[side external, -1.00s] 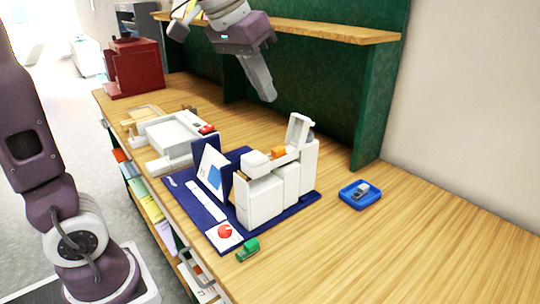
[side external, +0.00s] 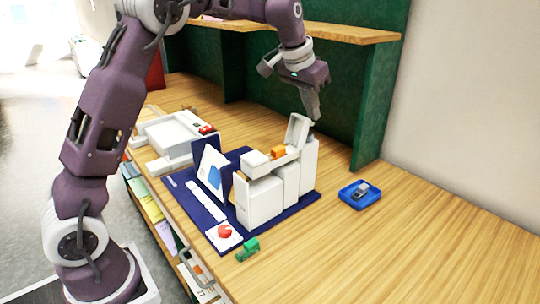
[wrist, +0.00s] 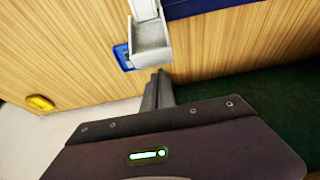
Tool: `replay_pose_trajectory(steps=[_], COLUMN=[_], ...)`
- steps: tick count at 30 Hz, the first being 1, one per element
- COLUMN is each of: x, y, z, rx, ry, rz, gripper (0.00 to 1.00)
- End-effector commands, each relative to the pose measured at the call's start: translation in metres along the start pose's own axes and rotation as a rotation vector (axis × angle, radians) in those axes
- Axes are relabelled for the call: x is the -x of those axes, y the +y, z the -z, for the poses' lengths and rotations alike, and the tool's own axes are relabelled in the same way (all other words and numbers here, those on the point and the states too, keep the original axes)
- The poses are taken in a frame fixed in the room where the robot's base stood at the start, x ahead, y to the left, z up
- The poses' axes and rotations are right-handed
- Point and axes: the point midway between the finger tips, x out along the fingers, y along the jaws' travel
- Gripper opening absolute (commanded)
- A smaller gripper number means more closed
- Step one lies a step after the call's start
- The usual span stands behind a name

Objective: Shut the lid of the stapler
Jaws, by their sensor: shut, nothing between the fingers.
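A white hinged piece (side external: 298,130) stands raised and slightly tilted at the back end of a white block-like assembly (side external: 262,200). It looks like an open stapler lid, though I cannot tell for certain. In the wrist view this white piece (wrist: 150,42) shows a hollow channel and lies just beyond my fingertips. My gripper (side external: 316,117) is shut and empty, pointing down just behind and right of the raised piece's top. In the wrist view the shut fingertips (wrist: 160,72) are close to its end. Whether they touch it is unclear.
The assembly stands on a navy mat (side external: 212,236). A blue tray (side external: 348,200) with a small grey item is to the right. A small green object (side external: 248,249) lies in front. A white tray (side external: 175,136) is at left. A green panel and wooden shelf (side external: 340,33) rise behind.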

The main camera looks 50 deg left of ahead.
Motion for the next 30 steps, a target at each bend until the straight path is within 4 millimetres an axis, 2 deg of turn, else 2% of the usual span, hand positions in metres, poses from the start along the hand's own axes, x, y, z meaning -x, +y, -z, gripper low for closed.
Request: replay_pose_trajectory(steps=[12, 30], x=[-0.002, 0.019], y=[0.0, 0.0], z=[-0.003, -0.037], rx=[0.0, 0.001], ry=[0.0, -0.002], rz=[0.0, -0.001], gripper=[0.0, 0.0])
